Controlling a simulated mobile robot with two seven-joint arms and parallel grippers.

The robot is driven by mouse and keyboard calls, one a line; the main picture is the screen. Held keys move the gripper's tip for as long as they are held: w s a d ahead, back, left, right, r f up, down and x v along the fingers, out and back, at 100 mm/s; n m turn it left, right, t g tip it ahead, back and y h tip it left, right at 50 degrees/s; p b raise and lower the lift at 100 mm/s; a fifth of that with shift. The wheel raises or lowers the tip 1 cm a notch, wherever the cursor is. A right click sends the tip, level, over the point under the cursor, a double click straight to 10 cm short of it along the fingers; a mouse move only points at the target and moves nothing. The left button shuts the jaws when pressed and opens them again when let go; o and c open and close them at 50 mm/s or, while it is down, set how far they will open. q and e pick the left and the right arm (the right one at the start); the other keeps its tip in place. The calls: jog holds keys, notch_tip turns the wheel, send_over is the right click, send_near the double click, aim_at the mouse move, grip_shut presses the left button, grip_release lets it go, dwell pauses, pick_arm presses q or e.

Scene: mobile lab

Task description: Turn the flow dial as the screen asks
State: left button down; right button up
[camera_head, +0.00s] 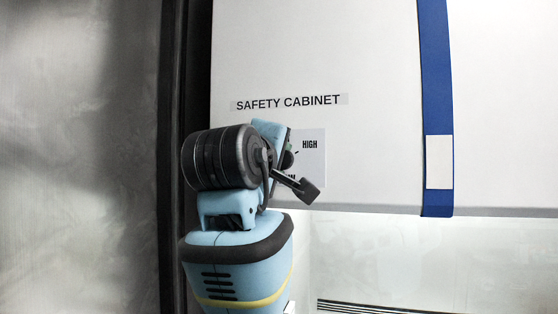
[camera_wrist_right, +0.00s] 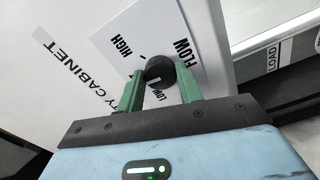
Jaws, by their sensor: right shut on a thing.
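The black flow dial (camera_wrist_right: 159,71) sits on a white label plate (camera_wrist_right: 120,28) marked FLOW, HIGH and LOW. In the right wrist view the two green fingers of my right gripper (camera_wrist_right: 160,86) stand on either side of the dial and are shut on it. In the head view my right gripper (camera_head: 284,150) is at the cabinet front and hides most of the dial. Part of the plate (camera_head: 314,170) shows there with the word HIGH. The dial's pointer mark is too small to read surely. No screen is in view, and my left gripper is not in view.
The white safety cabinet front (camera_head: 370,60) carries the label SAFETY CABINET (camera_head: 288,102). A blue vertical strip (camera_head: 436,95) runs down it at the right. Below its lower edge is a bright opening (camera_head: 400,260). A grey wall (camera_head: 80,150) stands at the left.

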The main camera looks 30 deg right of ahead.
jog(key=shift+n, duration=0.4)
jog(key=o, duration=1)
jog(key=shift+v, duration=3.95)
jog(key=shift+w, duration=0.15)
